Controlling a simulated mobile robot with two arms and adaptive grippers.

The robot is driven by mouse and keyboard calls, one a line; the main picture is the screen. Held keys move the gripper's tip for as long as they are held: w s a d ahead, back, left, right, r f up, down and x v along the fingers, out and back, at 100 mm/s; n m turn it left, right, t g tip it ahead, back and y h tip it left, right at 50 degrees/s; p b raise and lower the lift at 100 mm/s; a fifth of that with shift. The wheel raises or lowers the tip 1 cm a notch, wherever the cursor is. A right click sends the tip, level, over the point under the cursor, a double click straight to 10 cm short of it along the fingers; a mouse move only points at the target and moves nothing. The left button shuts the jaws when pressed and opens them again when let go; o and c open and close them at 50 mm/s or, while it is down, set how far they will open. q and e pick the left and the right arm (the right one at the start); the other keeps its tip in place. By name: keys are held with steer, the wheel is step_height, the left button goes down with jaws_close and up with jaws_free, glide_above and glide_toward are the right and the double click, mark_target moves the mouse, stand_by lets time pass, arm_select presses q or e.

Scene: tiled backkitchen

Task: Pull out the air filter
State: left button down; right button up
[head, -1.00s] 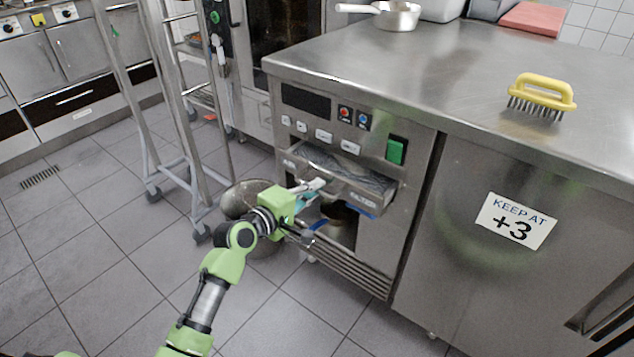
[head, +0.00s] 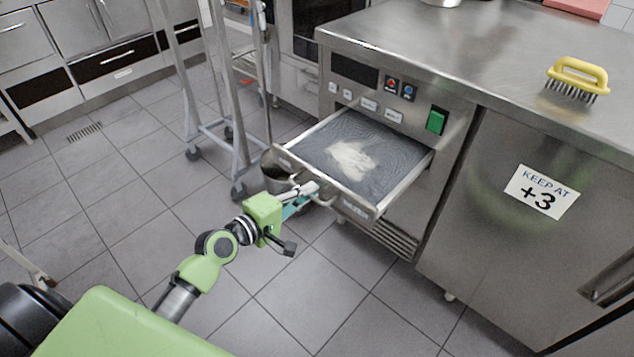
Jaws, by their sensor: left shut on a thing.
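The air filter (head: 318,148) is a shallow metal-framed drawer with a dark mesh and a pale clump of dust or lint on it. It stands well out from the front of the steel cabinet, its far end still at the opening below the buttons. My left gripper (head: 310,190) is at the front of the filter, shut on its handle (head: 322,200). The fingertips are partly hard to make out against the handle. My right gripper is not in view.
A steel counter (head: 450,50) tops the cabinet, with a yellow brush (head: 578,78) on it. A wheeled rack (head: 215,130) stands left of the filter. A metal pot (head: 275,172) is on the floor behind the gripper. The tiled floor in front is clear.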

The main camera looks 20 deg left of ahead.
arm_select(q)
steer(key=shift+s+f, duration=0.1)
steer(key=shift+s, duration=0.25)
steer(key=c, duration=2.2)
jaws_free()
steer(key=shift+a, duration=0.1)
steer(key=v, duration=1.2)
